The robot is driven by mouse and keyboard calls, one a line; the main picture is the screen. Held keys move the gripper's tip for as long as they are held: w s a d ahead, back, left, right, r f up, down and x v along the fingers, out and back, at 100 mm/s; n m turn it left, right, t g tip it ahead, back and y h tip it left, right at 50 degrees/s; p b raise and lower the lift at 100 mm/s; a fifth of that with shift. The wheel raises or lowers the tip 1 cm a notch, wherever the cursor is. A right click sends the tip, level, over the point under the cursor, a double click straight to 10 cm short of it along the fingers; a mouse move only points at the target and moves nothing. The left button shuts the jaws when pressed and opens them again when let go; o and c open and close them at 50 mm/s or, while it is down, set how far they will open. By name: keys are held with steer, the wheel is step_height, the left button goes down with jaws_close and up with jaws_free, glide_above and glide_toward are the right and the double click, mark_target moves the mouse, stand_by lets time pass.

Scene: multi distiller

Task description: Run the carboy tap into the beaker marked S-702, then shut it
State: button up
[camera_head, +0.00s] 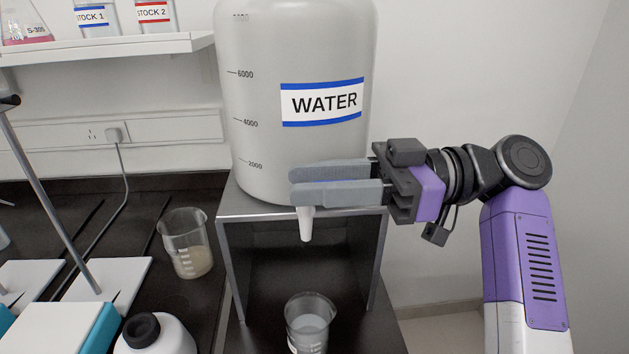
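The carboy (299,145), a large pale container labelled WATER, stands on a metal stand. Its white tap spout (306,224) points down at the carboy's lower front. My gripper (291,184) reaches in from the right, with its two grey fingers across the tap. The fingers hide the tap's handle, so I cannot tell whether they hold it or how far the tap is turned. A glass beaker (311,311) stands below the spout, with greyish content low inside. Its label is partly cut off and unreadable. I see no clear stream between spout and beaker.
The metal stand (231,250) frames the space around the lower beaker. Another beaker (187,246) with cloudy beige content stands left of it. A black-capped white bottle (157,336) and white-topped devices (105,277) are at lower left. A shelf (110,48) holds stock containers.

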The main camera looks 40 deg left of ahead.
steer(key=v, duration=0.8)
steer(key=shift+b, duration=0.45)
